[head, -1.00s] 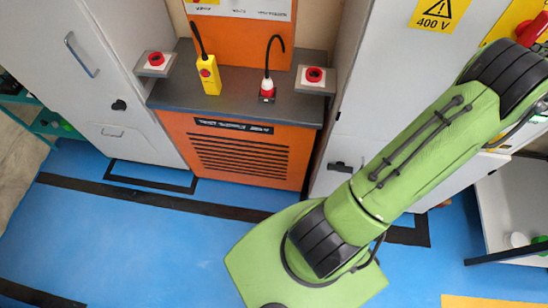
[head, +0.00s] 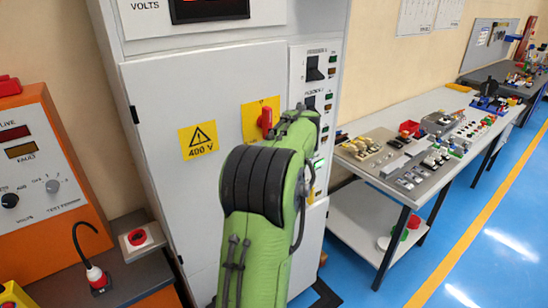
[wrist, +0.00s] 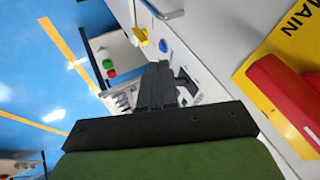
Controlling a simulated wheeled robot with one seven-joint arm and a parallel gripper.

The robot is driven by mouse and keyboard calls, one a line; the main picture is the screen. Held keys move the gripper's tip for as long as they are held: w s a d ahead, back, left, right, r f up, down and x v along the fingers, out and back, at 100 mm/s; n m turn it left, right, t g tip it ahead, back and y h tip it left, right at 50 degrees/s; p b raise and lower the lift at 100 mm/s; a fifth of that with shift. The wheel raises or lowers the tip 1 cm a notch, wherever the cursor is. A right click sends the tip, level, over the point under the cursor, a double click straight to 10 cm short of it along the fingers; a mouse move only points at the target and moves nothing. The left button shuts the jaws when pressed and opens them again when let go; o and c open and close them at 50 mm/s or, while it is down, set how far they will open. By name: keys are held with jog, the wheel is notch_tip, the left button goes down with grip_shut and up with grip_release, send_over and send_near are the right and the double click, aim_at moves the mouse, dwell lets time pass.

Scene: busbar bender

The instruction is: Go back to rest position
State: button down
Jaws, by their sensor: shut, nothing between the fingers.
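My gripper (wrist: 160,70) shows in the wrist view as dark fingers closed together, with nothing held between them. In the head view my green arm rises in the middle, in front of the grey cabinet (head: 150,95), and the gripper's fingers are hidden from sight there. A red switch handle (head: 265,121) on a yellow plate shows just behind the arm's upper end. In the wrist view the red handle (wrist: 282,100) and its yellow plate marked MAIN lie to the right, apart from my fingers.
A white workbench (head: 352,160) with several small parts stands to the right. Blue floor (head: 480,245) with a yellow line is clear beyond it. An orange test unit (head: 85,200) and a red button box (head: 138,238) stand at the left.

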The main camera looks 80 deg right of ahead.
jog(key=shift+w+d, duration=0.15)
jog(key=shift+w, duration=0.05)
